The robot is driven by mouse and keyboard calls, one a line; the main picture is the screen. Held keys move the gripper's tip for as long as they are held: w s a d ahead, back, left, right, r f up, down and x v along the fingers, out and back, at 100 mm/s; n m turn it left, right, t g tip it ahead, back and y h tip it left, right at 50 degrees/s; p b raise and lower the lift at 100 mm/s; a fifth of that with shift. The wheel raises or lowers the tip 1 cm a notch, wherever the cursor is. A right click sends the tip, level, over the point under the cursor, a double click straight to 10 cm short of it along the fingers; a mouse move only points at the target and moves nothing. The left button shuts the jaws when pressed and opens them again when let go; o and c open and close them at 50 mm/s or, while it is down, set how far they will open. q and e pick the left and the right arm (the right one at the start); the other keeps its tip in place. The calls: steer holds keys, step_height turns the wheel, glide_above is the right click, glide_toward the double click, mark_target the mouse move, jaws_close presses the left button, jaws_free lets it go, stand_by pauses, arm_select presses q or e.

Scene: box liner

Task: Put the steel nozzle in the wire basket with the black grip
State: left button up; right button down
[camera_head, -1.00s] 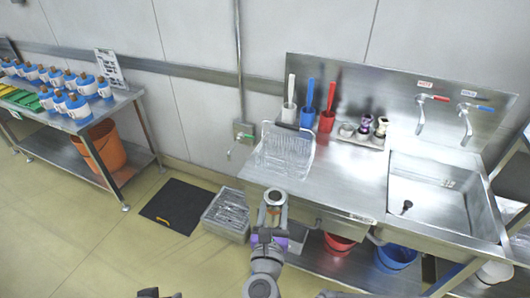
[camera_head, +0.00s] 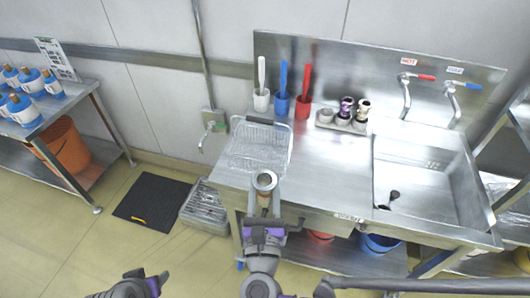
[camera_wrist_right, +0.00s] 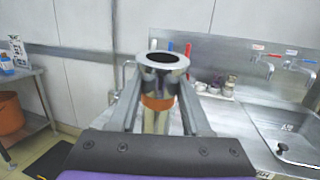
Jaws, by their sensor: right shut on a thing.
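The steel nozzle (camera_head: 264,181) has a round metal rim with a dark opening and an orange band below. My right gripper (camera_head: 264,212) is shut on it and holds it roughly upright; it also shows between the fingers in the right wrist view (camera_wrist_right: 160,75). In the head view it appears just in front of the wire basket, at the counter's front edge. The wire basket (camera_head: 245,166) stands on the left end of the steel counter. Its black grip (camera_head: 262,121) is on the far rim. My left gripper (camera_head: 146,283) is at the bottom left, its jaw opening unclear.
White, blue and red cups with brushes (camera_head: 282,102) stand behind the basket. A small tray with several fittings (camera_head: 341,121) is to their right, then a sink (camera_head: 425,185). A grey crate (camera_head: 206,207) and black mat (camera_head: 152,201) lie on the floor.

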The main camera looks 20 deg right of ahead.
steer(key=f+b, duration=0.1)
steer(key=w+d+f+t+b, duration=0.1)
steer(key=shift+w+f+h+b, duration=0.2)
steer(key=shift+w+h+b, duration=0.05)
steer(key=shift+h+b, duration=0.15)
steer(key=w+f+x, duration=0.1)
steer(key=f+x, duration=0.2)
steer(key=x, duration=1.3)
steer(key=w+f+b, duration=0.1)
steer(key=f+b, duration=0.1)
steer(key=f, duration=0.1)
steer(key=w+f+b, duration=0.1)
steer(key=f+b, duration=0.1)
steer(key=f, duration=0.2)
steer(key=w+d+f+b, duration=0.1)
steer(key=f+b, duration=0.1)
steer(key=f, duration=0.1)
steer(key=shift+w+f+b, duration=0.25)
steer(key=shift+f+b, duration=0.1)
steer(key=w+g+p, duration=0.1)
steer(key=w+f+g+y, duration=0.1)
steer(key=shift+w+d+f+g+p, duration=0.1)
steer(key=shift+d+f+g+p, duration=0.05)
steer(key=shift+d+g+p, duration=0.25)
arm_select(q)
steer(key=s+f, duration=0.3)
steer(key=f, duration=0.8)
steer(key=shift+s+f+g, duration=0.15)
steer(key=shift+s+g, duration=0.25)
steer(key=shift+w+f, duration=0.1)
